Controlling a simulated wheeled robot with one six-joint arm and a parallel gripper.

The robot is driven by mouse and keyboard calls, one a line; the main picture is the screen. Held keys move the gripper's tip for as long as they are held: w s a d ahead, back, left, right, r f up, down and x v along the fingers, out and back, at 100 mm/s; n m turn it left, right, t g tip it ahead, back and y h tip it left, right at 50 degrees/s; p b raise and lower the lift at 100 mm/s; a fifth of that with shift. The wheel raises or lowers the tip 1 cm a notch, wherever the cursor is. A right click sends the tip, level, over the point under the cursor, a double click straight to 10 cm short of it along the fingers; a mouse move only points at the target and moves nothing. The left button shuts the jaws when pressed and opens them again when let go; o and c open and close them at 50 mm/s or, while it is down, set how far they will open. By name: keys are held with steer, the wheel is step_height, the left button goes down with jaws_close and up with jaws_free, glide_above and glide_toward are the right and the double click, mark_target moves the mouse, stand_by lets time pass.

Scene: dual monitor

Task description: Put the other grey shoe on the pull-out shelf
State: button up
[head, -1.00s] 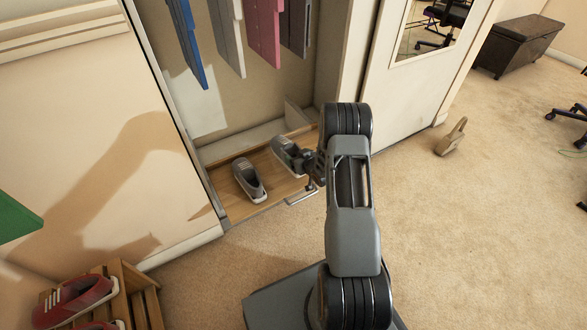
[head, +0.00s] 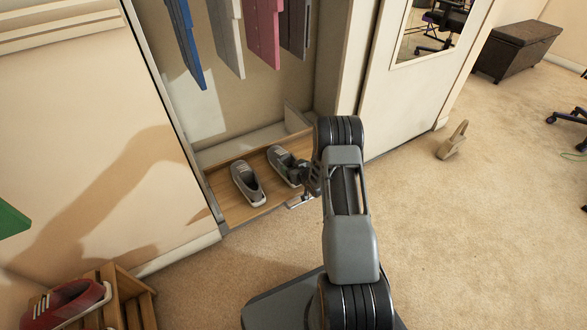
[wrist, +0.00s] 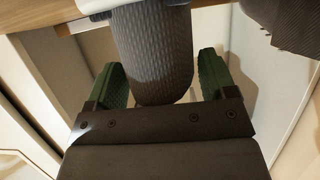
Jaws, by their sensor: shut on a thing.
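One grey shoe (head: 247,184) rests on the wooden pull-out shelf (head: 229,209) in the head view. The other grey shoe (head: 281,164) is just right of it, over the shelf's right part. My gripper (head: 303,176) is at this shoe's right end, partly hidden by my arm. In the wrist view, my gripper (wrist: 160,82) has its green-padded fingers on both sides of the grey, textured shoe (wrist: 152,50) and is shut on it. Whether this shoe touches the shelf is not clear.
A metal handle (head: 300,201) is at the shelf's front. Clothes (head: 263,34) hang above. The closet's side wall stands close right of the shelf. Carpet at right is largely clear.

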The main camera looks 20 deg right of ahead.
steer(key=o, duration=1)
steer(key=shift+r, duration=0.1)
steer(key=shift+s+r+p, duration=0.15)
steer(key=shift+p, duration=0.25)
steer(key=p+v, duration=0.3)
steer(key=v, duration=0.8)
steer(key=s+a+r+g+h, duration=0.1)
steer(key=a+r+g+h, duration=0.15)
steer(key=r, duration=0.55)
steer(key=s+a+r+g+h, duration=0.1)
steer(key=s+a+r+g, duration=0.15)
steer(key=r, duration=0.55)
steer(key=s+a+r+g, duration=0.2)
steer(key=s+a+r, duration=0.1)
steer(key=s, duration=0.2)
steer(key=s+a+r+m+g+y, duration=0.1)
steer(key=s+a+r+g, duration=0.1)
steer(key=s, duration=0.3)
steer(key=s+a+r+g+y, duration=0.1)
steer(key=s+a+r, duration=0.3)
steer(key=s+a, duration=0.1)
steer(key=shift+s+r+g, duration=0.25)
steer(key=shift+s+g, duration=0.15)
steer(key=shift+s, duration=0.1)
